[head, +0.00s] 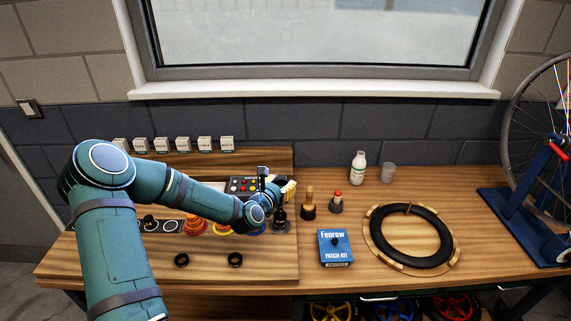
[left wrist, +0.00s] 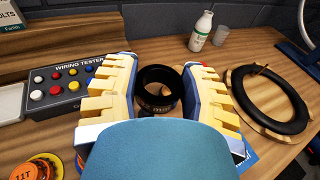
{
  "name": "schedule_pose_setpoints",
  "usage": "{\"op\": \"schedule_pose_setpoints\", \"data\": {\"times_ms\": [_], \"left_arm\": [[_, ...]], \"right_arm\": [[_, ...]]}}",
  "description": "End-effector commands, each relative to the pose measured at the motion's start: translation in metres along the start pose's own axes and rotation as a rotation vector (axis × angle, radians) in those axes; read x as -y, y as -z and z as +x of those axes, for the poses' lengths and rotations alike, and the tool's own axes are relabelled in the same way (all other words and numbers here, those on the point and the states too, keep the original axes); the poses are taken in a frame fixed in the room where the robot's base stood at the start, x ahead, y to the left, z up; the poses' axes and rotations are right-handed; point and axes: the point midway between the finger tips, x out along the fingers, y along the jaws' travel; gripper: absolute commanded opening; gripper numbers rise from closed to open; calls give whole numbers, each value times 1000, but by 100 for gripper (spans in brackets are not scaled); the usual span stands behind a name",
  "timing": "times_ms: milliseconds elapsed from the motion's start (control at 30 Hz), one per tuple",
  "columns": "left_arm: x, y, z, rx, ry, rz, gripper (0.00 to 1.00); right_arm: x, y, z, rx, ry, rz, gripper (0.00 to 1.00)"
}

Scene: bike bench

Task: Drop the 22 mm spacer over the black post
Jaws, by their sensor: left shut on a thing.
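My left gripper (head: 287,190) is at the right end of the row of stations on the wooden board, above a dark upright piece (head: 281,221). I cannot tell whether that piece is the black post. In the left wrist view the left gripper (left wrist: 160,88) has a black ring-shaped spacer (left wrist: 158,105) between its yellow ribbed fingers. The spacer has small pale print, not clearly readable, and its open bore shows. No post is visible inside the bore. Two other black rings, a left one (head: 182,261) and a right one (head: 235,260), lie at the board's front. My right gripper is out of view.
A wiring tester (left wrist: 62,85) stands behind the row. Orange rings (head: 195,225) sit left of the gripper. To the right are a wooden-handled tool (head: 309,205), a patch kit box (head: 335,248), a black tyre (head: 409,262) and a white bottle (head: 358,168).

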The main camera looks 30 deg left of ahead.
Motion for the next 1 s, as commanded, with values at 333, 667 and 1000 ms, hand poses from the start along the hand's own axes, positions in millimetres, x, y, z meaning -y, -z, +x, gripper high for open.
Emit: {"op": "schedule_pose_setpoints", "data": {"times_ms": [333, 667, 1000], "left_arm": [[-8, -3, 1, -3, -5, 0, 10], [-7, 10, 4, -2, -4, 0, 10], [-7, 26, 7, -2, -4, 1, 10]], "right_arm": [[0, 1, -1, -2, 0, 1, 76], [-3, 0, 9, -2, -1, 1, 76], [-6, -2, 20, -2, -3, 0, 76]]}}
